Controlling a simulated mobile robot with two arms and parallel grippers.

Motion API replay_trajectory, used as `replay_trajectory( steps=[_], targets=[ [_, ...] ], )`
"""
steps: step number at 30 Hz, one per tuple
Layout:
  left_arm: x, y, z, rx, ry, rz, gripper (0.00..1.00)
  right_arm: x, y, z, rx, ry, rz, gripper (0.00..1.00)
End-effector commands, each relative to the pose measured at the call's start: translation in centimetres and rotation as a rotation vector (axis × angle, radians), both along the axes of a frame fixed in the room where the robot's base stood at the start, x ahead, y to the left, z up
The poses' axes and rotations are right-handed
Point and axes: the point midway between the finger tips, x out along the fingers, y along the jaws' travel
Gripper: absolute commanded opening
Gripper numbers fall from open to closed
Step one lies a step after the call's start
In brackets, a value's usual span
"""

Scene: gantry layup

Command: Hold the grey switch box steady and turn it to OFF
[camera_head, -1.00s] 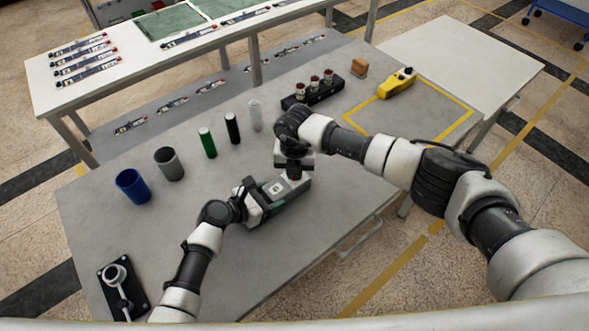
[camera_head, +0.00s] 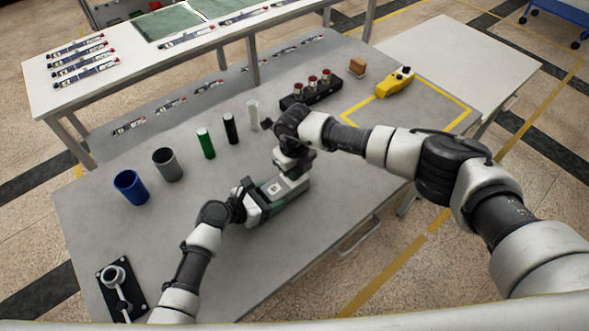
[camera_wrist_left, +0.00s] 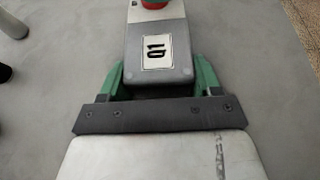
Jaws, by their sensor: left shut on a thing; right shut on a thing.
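The grey switch box (camera_head: 290,185) lies on the grey table; in the left wrist view the box (camera_wrist_left: 158,70) carries a white label with black marks. A red knob (camera_wrist_left: 155,3) is cut off at that view's top edge. My left gripper (camera_head: 267,198) is shut on the near end of the box, its green fingers on either side of the body in the left wrist view (camera_wrist_left: 160,82). My right gripper (camera_head: 293,172) is above the far end of the box, shut on the knob, which it hides in the head view. The knob's setting cannot be read.
Blue (camera_head: 131,187) and grey (camera_head: 167,164) cups, and green (camera_head: 206,143), black (camera_head: 230,128) and clear (camera_head: 253,114) cylinders stand left. A black block with red-topped pieces (camera_head: 312,90) and a yellow device (camera_head: 395,82) are behind.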

Motion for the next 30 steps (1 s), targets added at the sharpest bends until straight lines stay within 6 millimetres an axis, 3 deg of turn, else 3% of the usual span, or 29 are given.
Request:
replay_trajectory(
  steps=[18, 19, 23, 30],
  targets=[
    [-0.01, 0.16, -0.12, 0.002, 0.003, 0.003, 0.32, 0.08, -0.09, 0.07, -0.002, -0.001, 0.041, 0.00],
    [-0.01, 0.16, -0.12, 0.002, 0.003, 0.003, 0.32, 0.08, -0.09, 0.07, -0.002, -0.001, 0.040, 0.16],
    [-0.02, 0.14, -0.11, 0.002, 0.003, 0.003, 0.32, 0.07, -0.08, 0.05, -0.002, -0.001, 0.040, 0.36],
    [-0.02, 0.08, -0.10, 0.001, 0.002, 0.001, 0.32, 0.03, -0.05, 0.02, -0.001, -0.001, 0.039, 0.37]
  ],
)
